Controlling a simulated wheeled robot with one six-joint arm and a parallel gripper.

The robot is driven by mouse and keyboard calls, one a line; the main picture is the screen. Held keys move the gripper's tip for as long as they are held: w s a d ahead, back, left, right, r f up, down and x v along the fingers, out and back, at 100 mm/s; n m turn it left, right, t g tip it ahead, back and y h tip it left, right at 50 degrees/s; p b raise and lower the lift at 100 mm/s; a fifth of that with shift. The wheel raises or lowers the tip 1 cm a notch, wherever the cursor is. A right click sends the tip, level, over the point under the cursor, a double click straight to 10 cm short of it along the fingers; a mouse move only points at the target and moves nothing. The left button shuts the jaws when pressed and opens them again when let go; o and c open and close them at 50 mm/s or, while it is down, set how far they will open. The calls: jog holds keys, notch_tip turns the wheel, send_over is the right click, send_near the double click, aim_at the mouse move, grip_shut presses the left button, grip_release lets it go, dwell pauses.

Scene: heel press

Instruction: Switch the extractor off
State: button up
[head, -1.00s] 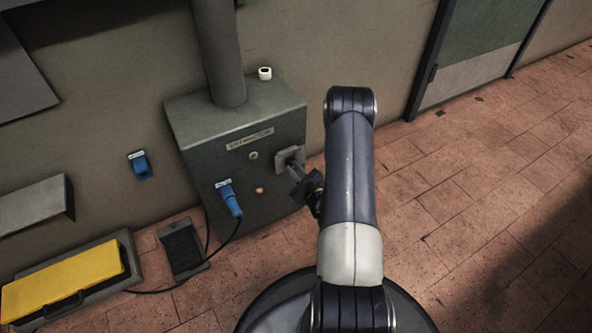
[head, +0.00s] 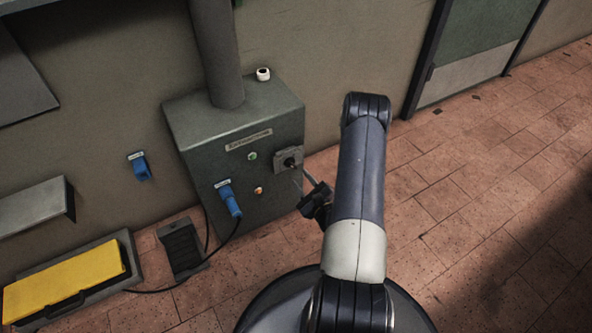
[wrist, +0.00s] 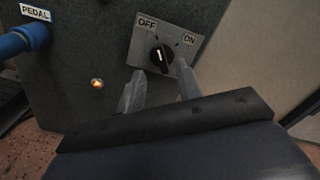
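The extractor is a grey-green box (head: 215,130) with a label and a pipe rising from its top, in the head view. Its rotary switch (head: 290,161) is a black knob on a light plate at the front's right. In the wrist view the knob (wrist: 160,57) sits between OFF at upper left and ON at right. Its white line points up in the picture, nearer OFF than ON. My gripper (wrist: 160,88) is open and empty, its two fingers apart just below the knob in the picture. In the head view my gripper (head: 308,180) is right of and below the switch plate.
A blue plug (head: 229,200) marked PEDAL is in the front, its cable running left. An orange lamp (head: 258,191) glows; a green one (head: 253,156) is above. Floor right is clear.

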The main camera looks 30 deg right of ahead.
aim_at(292, 167)
jog(key=shift+s+d+p, duration=0.1)
jog(key=shift+s+p, duration=0.3)
jog(key=shift+s, duration=2.4)
jog(key=w+b, duration=0.2)
jog(key=w, duration=0.8)
jog(key=shift+w+a, duration=0.15)
jog(key=shift+a, duration=0.05)
jog(key=shift+w+b, duration=0.3)
jog(key=shift+r, duration=0.1)
